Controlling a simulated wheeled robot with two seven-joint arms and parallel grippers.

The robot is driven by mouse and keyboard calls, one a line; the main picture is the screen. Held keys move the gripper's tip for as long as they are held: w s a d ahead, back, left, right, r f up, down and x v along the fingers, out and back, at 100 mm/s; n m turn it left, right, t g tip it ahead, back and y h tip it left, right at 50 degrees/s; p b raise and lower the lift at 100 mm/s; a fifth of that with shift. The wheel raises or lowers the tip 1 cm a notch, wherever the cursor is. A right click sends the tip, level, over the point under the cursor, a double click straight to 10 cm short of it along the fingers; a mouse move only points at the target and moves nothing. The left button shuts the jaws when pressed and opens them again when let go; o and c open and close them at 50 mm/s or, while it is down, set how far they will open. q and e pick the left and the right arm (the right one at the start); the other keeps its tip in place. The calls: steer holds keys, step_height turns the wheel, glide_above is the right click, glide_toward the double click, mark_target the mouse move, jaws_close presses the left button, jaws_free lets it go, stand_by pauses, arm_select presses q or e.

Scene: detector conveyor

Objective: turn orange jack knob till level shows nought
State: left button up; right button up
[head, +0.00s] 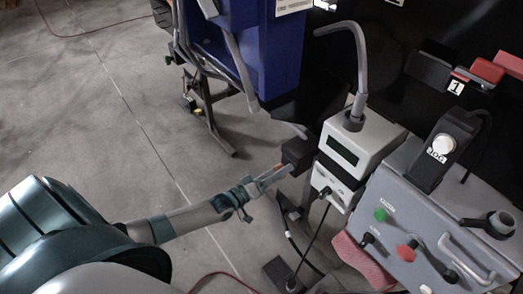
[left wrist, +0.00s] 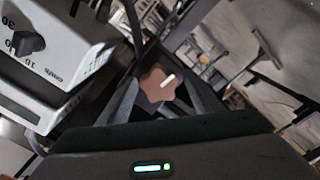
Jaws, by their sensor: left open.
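The orange jack knob (left wrist: 158,85) shows in the left wrist view as a lobed, brownish-orange disc with a white mark pointing to the upper right. My left gripper (left wrist: 163,103) is open, with one grey finger on each side of the knob. I cannot tell whether the fingers touch it. In the head view my left gripper (head: 281,173) reaches in from the left, close to a dark block beside the white instrument box; the knob is mostly hidden there. I cannot make out a level reading. My right gripper is not in view.
A white instrument box (head: 365,138) with a dark display and a bent grey rod stands right of the gripper. A grey control panel (head: 430,225) with green and red buttons is further right. A blue machine (head: 255,45) stands behind. Cables hang below the box; open floor lies left.

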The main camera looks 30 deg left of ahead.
arm_select(q)
steer(key=b+v, duration=0.1)
steer(key=v, duration=1.6)
steer(key=shift+b, duration=0.4)
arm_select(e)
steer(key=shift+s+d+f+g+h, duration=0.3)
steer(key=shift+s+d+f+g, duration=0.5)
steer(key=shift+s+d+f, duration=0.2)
arm_select(q)
steer(key=shift+s+a+f, duration=0.1)
steer(key=shift+f, duration=0.05)
steer(key=s+d+f+m+g+y, duration=0.1)
steer(key=s+d+f, duration=0.4)
steer(key=f, duration=0.7)
steer(key=s+d+f+m+g+y, duration=0.2)
steer(key=s+d+f+m+g, duration=0.2)
steer(key=f, duration=0.7)
steer(key=s+d+f+m+g+y, duration=0.1)
steer(key=s+d+f+m+g, duration=0.2)
steer(key=f, duration=0.9)
steer(key=s+d+g, duration=0.3)
steer(key=s+d, duration=0.2)
steer(key=shift+d+f, duration=0.35)
steer(key=shift+d, duration=0.05)
steer(key=shift+s, duration=0.1)
